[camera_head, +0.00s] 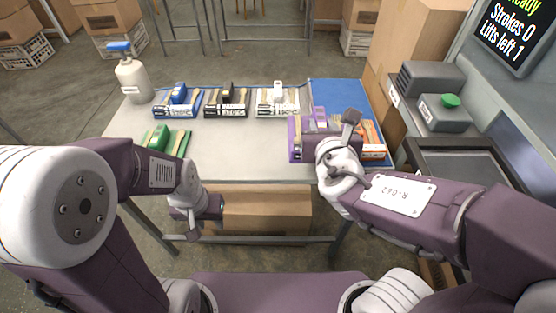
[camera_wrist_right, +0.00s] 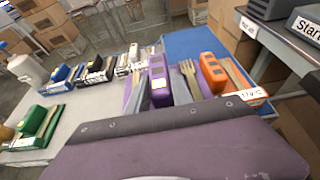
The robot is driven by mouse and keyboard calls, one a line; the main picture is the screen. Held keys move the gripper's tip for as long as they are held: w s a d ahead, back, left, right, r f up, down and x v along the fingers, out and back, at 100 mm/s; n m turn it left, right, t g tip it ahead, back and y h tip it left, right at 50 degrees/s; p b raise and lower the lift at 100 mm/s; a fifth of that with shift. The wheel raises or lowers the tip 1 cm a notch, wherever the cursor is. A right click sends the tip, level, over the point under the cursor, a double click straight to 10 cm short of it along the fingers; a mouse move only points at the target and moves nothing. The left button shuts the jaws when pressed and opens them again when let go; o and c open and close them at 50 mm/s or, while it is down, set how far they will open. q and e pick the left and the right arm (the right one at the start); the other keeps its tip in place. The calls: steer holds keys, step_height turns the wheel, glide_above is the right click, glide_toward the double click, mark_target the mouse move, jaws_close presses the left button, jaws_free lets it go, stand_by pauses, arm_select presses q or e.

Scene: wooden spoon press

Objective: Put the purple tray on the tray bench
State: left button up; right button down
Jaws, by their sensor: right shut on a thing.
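The purple tray (camera_head: 296,146) is at the right front of the grey tray bench (camera_head: 232,153), by the blue mat (camera_head: 338,92). It carries a purple block and wooden cutlery, which show in the right wrist view, where the tray (camera_wrist_right: 136,97) lies just beyond my gripper body. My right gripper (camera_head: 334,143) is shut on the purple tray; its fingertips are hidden. I cannot tell whether the tray touches the bench top. My left gripper (camera_head: 206,208) hangs in front of the bench's front edge, away from the trays; its jaw opening is unclear.
An orange tray (camera_head: 374,152) stands close right of the purple one. Blue (camera_head: 176,112), black (camera_head: 226,111) and white (camera_head: 277,109) trays line the back; a green tray (camera_head: 181,147) is at left. A bottle (camera_head: 133,82) stands back left. The bench middle is clear. Machinery (camera_head: 432,82) is at right.

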mark_target(296, 125)
steer(key=shift+w+a+p, duration=0.15)
steer(key=shift+a+p, duration=0.1)
steer(key=shift+p, duration=0.05)
steer(key=w+a+f+p, duration=0.2)
steer(key=a+p, duration=0.1)
steer(key=w+a+f+p, duration=0.1)
steer(key=a+p, duration=0.1)
steer(key=shift+f, duration=0.1)
steer(key=w+a+f, duration=0.2)
steer(key=a, duration=0.1)
steer(key=w+a+f, duration=0.1)
steer(key=shift+a+f, duration=0.3)
steer(key=shift+f, duration=0.05)
step_height(296, 125, down, 4)
steer(key=shift+f+b, duration=0.1)
steer(key=shift+b, duration=0.85)
steer(key=shift+s, duration=0.1)
steer(key=c, duration=1.5)
jaws_free()
steer(key=shift+c, duration=0.2)
steer(key=o, duration=0.4)
